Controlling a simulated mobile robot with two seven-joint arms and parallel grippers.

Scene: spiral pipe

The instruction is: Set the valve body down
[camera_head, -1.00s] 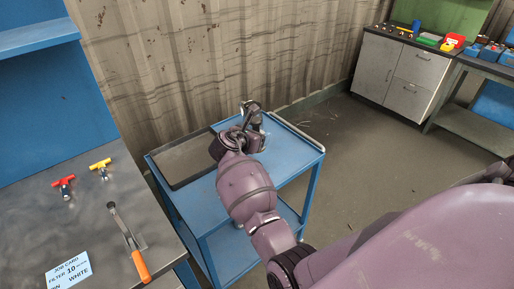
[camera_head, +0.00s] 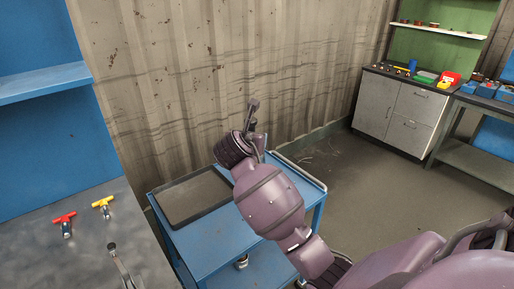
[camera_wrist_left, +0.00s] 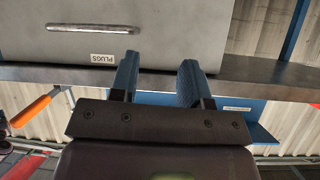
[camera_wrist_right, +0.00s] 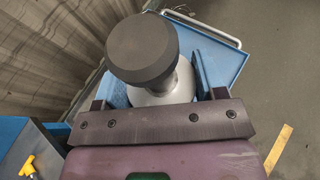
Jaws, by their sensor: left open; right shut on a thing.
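My right gripper (camera_wrist_right: 152,78) is shut on the valve body (camera_wrist_right: 170,88), a pale grey piece with a wide dark round cap on top in the right wrist view. In the head view my right gripper (camera_head: 253,112) is above the far edge of the blue cart (camera_head: 212,246), in front of the corrugated wall. There the held piece is mostly hidden by my wrist and hard to make out. My left gripper (camera_wrist_left: 158,72) is open and empty in the left wrist view, facing a grey drawer front labelled PLUGS. It is not seen in the head view.
A dark-rimmed tray (camera_head: 160,192) lies on the cart's left top. A small metal piece (camera_head: 241,262) is on its lower shelf. The grey bench (camera_head: 84,240) at left carries a red-handled valve (camera_head: 66,222) and a yellow-handled valve (camera_head: 103,206). Cabinets stand back right.

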